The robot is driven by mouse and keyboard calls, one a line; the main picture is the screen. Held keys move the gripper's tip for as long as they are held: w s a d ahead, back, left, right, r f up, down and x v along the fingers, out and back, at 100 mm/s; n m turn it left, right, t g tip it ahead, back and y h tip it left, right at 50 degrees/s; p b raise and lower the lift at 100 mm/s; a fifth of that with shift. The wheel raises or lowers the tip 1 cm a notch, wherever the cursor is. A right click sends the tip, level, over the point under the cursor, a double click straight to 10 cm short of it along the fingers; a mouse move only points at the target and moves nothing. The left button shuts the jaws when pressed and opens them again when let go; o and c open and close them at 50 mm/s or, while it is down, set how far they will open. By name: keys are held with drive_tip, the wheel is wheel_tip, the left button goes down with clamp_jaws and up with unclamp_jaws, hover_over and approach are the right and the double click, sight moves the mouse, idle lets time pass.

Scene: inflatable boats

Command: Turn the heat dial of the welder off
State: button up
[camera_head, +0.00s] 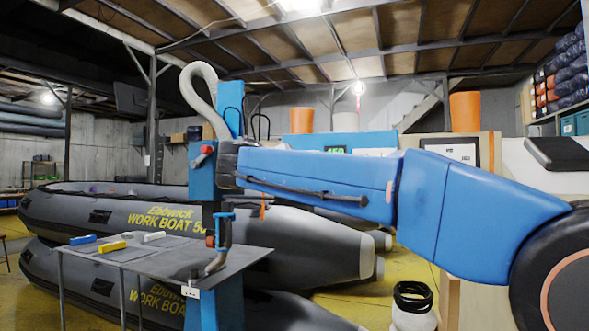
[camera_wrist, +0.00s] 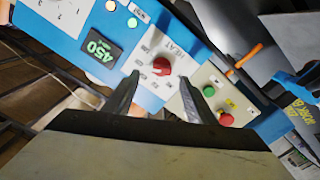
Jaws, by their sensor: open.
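The red heat dial (camera_wrist: 162,65) sits on a white plate marked HEAT on the welder's blue panel (camera_wrist: 75,45) in the wrist view. Its exact setting is too small to read. My gripper (camera_wrist: 160,80) is open, with one dark finger on each side just below the dial in the picture. Nothing is held between the fingers. I cannot tell whether they touch the dial. A display (camera_wrist: 99,48) left of the dial glows a green 450. In the head view, the green display (camera_head: 335,150) shows above a large blue arm; the dial is hidden there.
A green button (camera_wrist: 209,91) and a red button (camera_wrist: 226,119) sit on a pale plate right of the dial. A green lamp (camera_wrist: 132,22) is above the display. Grey inflatable boats (camera_head: 100,215) and a dark table (camera_head: 160,255) stand at left in the head view.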

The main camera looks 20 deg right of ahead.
drive_tip(key=shift+x, duration=1.95)
drive_tip(key=c, duration=1)
